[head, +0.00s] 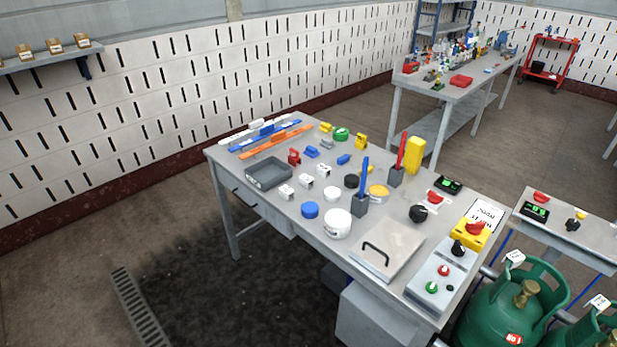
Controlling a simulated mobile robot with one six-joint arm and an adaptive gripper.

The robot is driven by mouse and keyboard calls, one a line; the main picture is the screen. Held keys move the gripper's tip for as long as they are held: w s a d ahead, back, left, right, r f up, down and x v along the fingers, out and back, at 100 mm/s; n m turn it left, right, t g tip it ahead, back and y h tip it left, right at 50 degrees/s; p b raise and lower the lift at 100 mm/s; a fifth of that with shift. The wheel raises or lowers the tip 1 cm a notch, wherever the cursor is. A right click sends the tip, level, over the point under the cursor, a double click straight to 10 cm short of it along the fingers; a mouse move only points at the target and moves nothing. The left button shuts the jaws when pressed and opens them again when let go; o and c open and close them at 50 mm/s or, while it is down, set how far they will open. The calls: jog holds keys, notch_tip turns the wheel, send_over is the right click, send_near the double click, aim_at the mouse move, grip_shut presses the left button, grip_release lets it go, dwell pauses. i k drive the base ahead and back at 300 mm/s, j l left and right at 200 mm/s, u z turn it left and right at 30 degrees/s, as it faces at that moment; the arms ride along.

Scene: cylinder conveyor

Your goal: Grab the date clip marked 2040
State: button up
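Several small white blocks with dark marks stand on the near table (255,205), right of the grey tray: one at the front (287,192), one in the middle (307,182) and one behind (323,170). They may be date clips, but their marks are too small to read. I cannot tell which piece, if any, is marked 2040. White tags with dark marks also show on the green gas cylinders at the lower right, one on the nearer cylinder (515,257) and one on the cylinder at the edge (600,301); these are unreadable too. My gripper is not in view.
The table also holds a grey tray (269,184), coloured rails (268,136), a white pot (337,224), a red upright handle (402,151) and a button box (440,283). Green cylinders (505,315) crowd the lower right. Floor left of the table is open.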

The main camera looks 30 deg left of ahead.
aim_at(303, 180)
jog(key=u, duration=1.3)
jog(key=i+j+z, duration=0.2)
jog(key=i, duration=0.45)
jog(key=i+j+z, duration=0.2)
jog(key=i+j, duration=0.3)
jog(key=i, duration=0.15)
jog(key=i+j+z, duration=0.2)
jog(key=i+j, duration=0.25)
jog(key=i, duration=0.15)
